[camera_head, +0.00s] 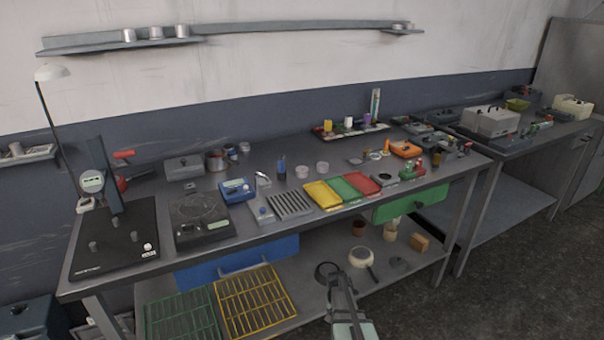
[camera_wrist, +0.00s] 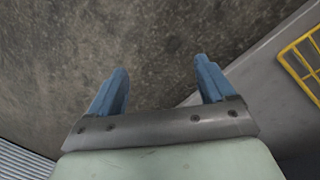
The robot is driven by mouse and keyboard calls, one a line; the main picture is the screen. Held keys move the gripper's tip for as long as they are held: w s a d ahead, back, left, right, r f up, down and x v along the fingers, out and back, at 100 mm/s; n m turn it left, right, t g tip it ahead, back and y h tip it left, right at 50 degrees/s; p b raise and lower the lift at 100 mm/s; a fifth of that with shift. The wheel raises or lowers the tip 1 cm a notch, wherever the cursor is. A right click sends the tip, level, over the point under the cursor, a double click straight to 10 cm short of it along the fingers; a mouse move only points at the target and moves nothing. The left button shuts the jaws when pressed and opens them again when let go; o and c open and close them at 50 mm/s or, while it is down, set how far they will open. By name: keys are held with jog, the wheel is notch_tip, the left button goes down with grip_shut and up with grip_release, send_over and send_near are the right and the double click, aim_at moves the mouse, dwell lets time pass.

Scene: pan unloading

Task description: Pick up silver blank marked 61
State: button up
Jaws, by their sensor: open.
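I cannot read the mark 61 on anything in view. Small silver-grey cylinders stand on a black mat (camera_head: 85,265) at the left end of the bench: one on the left (camera_head: 93,247), one farther back (camera_head: 134,236) and a brighter one near the mat's right edge (camera_head: 148,247). Which of them, if any, is the blank is not clear. My gripper (camera_wrist: 162,72) is open and empty, its two blue fingers apart over bare floor beside the lower shelf. In the head view it is low in front of the bench, well right of the mat and apart from the cylinders.
A dial gauge stand (camera_head: 92,182) rises at the mat's back. A black scale (camera_head: 203,222) is right of the mat. Yellow (camera_head: 322,195), green and red trays lie mid-bench. A yellow rack (camera_head: 255,300) is low down; its edge shows in the wrist view (camera_wrist: 290,60).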

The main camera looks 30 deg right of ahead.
jog(key=w+d+r+m+h, duration=0.1)
jog(key=w+d+r+m, duration=0.1)
jog(key=d+r, duration=0.65)
jog(key=w+d+r+m+t+h, duration=0.15)
jog(key=d+r, duration=0.35)
jog(key=d, duration=0.7)
jog(key=w+d+r+m+h, duration=0.1)
jog(key=w+d+r+m, duration=0.15)
jog(key=d+r, duration=0.6)
jog(key=d+r+m+h, duration=0.1)
jog(key=d+r+h, duration=0.1)
jog(key=d+r, duration=0.35)
jog(key=d+r+m+h, duration=0.1)
jog(key=d+r+h, duration=0.15)
jog(key=r, duration=0.65)
jog(key=d+r+h, duration=0.1)
jog(key=d+r, duration=0.4)
jog(key=r, duration=0.3)
notch_tip(320, 180, up, 12)
jog(key=y, duration=1)
send_over(302, 168)
notch_tip(302, 168, down, 8)
jog(key=shift+s+r, duration=0.15)
jog(key=shift+r, duration=0.05)
jog(key=shift+a+f, duration=0.1)
jog(key=shift+f, duration=2.6)
